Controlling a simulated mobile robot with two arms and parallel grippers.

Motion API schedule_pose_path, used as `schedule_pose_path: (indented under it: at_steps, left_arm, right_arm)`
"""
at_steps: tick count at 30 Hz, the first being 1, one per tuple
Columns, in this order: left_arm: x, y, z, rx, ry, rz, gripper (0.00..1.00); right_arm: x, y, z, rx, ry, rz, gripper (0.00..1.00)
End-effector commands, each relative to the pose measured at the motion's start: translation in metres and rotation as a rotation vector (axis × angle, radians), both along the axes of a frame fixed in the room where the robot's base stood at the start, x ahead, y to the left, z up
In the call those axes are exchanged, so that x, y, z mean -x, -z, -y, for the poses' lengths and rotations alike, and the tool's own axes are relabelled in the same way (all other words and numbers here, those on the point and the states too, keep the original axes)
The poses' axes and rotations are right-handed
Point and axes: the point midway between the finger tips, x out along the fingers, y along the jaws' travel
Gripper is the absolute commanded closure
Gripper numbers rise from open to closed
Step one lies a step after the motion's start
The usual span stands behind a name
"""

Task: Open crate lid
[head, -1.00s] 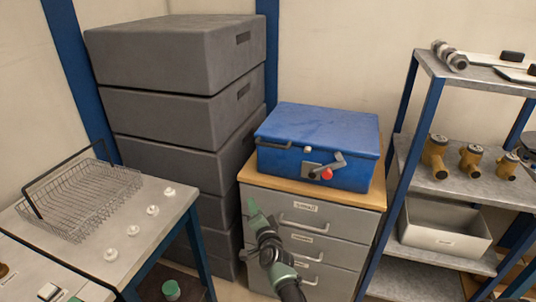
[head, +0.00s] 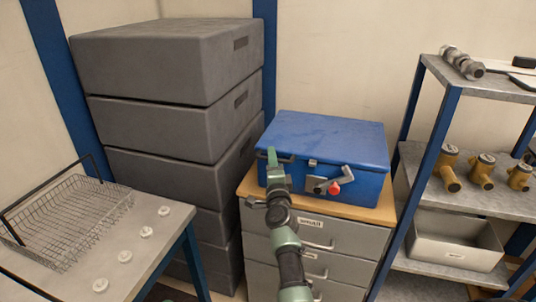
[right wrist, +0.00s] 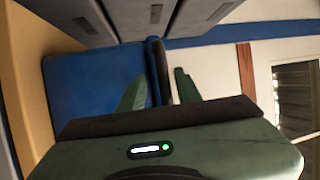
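The blue crate (head: 325,145) sits on the wooden-topped drawer cabinet with its lid (head: 330,130) down. Its front has a grey latch plate and lever (head: 320,184) with a red knob (head: 334,188), and a dark handle at the left that my arm partly covers. My right gripper (head: 272,158) is at the crate's front left, near that handle. In the right wrist view my right gripper (right wrist: 158,90) has its two green fingers apart, with a dark bar between or behind them. The blue crate (right wrist: 85,80) fills the left there. Contact cannot be told. My left gripper is not in view.
Grey stacked cases (head: 165,65) stand left of the cabinet. A metal shelf (head: 480,208) with brass meters and a grey bin (head: 455,245) stands at the right. A table (head: 150,255) with a wire basket (head: 65,220) is at the left.

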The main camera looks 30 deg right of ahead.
Motion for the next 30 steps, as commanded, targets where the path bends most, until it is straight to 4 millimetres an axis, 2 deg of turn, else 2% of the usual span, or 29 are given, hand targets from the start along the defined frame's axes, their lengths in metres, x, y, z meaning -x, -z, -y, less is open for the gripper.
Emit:
schedule_pose_path:
  at_steps: [4,7,10,11,16,30]
  left_arm:
    - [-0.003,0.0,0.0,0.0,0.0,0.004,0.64]
    - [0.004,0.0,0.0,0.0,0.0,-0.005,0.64]
    - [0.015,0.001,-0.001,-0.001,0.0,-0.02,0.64]
    - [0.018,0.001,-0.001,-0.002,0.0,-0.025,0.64]
    - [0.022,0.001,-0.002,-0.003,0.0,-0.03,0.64]
    - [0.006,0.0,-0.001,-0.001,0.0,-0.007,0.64]
  right_arm:
    - [0.0,0.0,0.001,0.0,0.0,-0.001,0.66]
    - [0.0,0.0,0.001,0.0,0.0,-0.001,0.69]
    - [0.0,0.0,0.0,0.0,0.0,-0.001,0.97]
    - [0.0,0.0,0.0,0.001,0.0,0.0,1.0]
    - [0.0,0.0,0.0,0.001,0.0,0.0,1.0]
    - [0.0,-0.002,0.0,0.002,0.0,0.002,1.0]
